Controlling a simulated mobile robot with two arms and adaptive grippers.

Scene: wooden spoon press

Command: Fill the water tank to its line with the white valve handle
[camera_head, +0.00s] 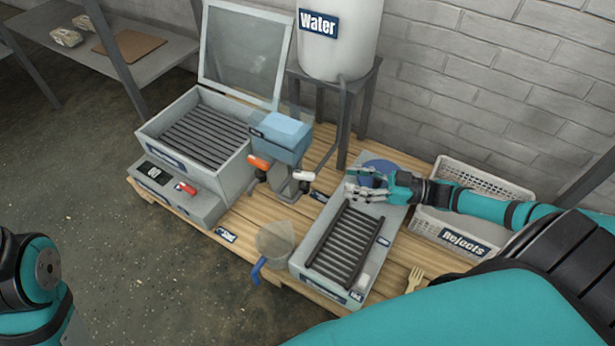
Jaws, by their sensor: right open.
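A white tank labelled Water (340,50) stands on a dark metal stand at the back; no fill line can be made out on it. Below and left of it is a blue-topped unit (283,130) with an orange handle (259,162) and a white valve handle (303,176). A grey box (225,165) with dark slats and a raised clear lid stands left of the unit. My right gripper (364,184) is open and empty, right of the white handle and apart from it, over the far end of a slatted tray. My left gripper is out of view.
A clear jug (276,240) with a blue handle stands in front of the valves. The slatted tray (297,262) lies right of it, with a blue round item (380,167) behind. A Rejects crate (480,237) and a wooden fork (415,279) are at right.

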